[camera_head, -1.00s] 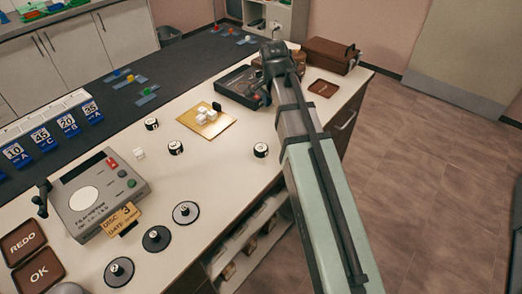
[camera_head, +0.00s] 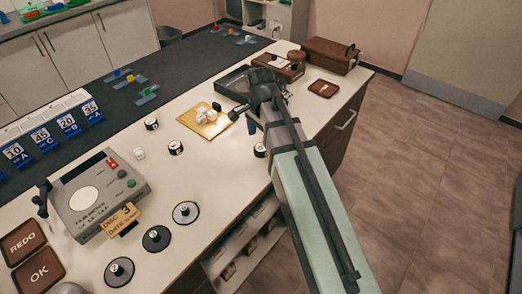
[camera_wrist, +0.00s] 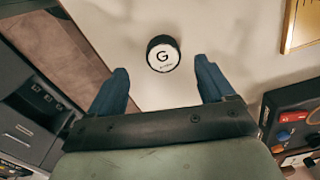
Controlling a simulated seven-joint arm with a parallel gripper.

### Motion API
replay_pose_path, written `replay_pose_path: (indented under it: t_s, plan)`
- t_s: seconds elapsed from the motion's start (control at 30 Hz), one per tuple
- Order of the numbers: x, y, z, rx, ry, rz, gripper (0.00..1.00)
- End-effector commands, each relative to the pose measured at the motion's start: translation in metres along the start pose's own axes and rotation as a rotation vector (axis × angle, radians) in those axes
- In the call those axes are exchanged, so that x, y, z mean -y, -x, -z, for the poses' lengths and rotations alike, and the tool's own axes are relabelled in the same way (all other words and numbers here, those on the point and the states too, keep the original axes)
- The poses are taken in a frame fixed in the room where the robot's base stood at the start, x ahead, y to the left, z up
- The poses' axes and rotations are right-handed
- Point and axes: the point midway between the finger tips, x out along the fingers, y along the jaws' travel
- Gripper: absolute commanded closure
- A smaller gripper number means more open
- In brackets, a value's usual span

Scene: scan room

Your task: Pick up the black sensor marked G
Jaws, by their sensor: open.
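The black sensor marked G (camera_wrist: 162,53) is a short round puck with a white top, upright on the pale counter in the wrist view. In the wrist view the sensor appears between and just beyond the fingertips, not gripped. In the head view my gripper (camera_head: 243,121) hangs above the counter by that puck.
Two similar pucks stand to the left, one nearer (camera_head: 175,148) and one farther (camera_head: 151,124). A yellow tray (camera_head: 190,118) with white cubes lies behind. A grey meter (camera_head: 75,215) stands at left.

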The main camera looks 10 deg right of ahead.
Motion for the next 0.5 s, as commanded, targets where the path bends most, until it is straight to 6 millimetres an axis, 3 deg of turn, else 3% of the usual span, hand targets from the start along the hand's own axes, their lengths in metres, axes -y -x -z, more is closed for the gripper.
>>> replay_pose_path:
  t_s: [0.5]
  plan:
    - [0.002,-0.026,0.001,0.000,0.000,-0.001,0.18]
